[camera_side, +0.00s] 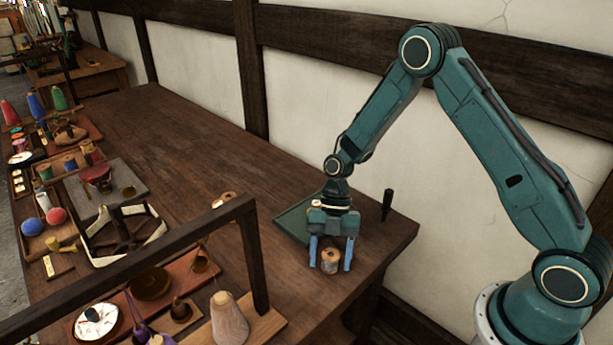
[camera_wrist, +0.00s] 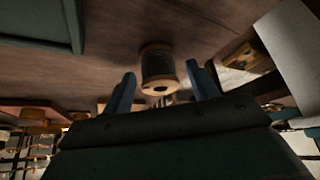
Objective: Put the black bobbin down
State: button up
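The black bobbin (camera_side: 331,262) has pale wooden ends and dark thread. It appears to stand upright on the brown table near its front right edge. In the wrist view the bobbin (camera_wrist: 158,68) sits between my two blue fingers, with a gap on each side. My gripper (camera_side: 331,255) points down around the bobbin, and its fingers are open. In the wrist view the gripper (camera_wrist: 162,85) also shows spread fingers that do not touch the bobbin.
A green tray (camera_side: 291,222) lies just behind my gripper. A black upright handle (camera_side: 387,204) stands to the right. A dark wooden frame (camera_side: 252,255) rises at the left front, near a cone (camera_side: 229,318). The table's back middle (camera_side: 190,150) is clear.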

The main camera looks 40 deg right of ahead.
jog(key=shift+r, duration=0.1)
jog(key=v, duration=1.2)
jog(key=shift+r, duration=0.2)
dwell(0.6)
jog(key=s+r+m+t+h, duration=0.1)
jog(key=s+r+m+t, duration=0.1)
jog(key=s+r+m, duration=0.5)
jog(key=s+r+m+t+h, duration=0.25)
jog(key=r+m, duration=0.25)
jog(key=r, duration=0.4)
jog(key=s+d+r+m+t, duration=0.1)
jog(key=s+m+t, duration=0.1)
jog(key=s+m, duration=0.4)
jog(key=s+r+m+t+h, duration=0.1)
jog(key=s+r+m+t, duration=0.1)
jog(key=s+m, duration=0.5)
jog(key=shift+s+d+r+t, duration=0.2)
jog(key=shift+s+d+t, duration=0.15)
jog(key=shift+s, duration=0.3)
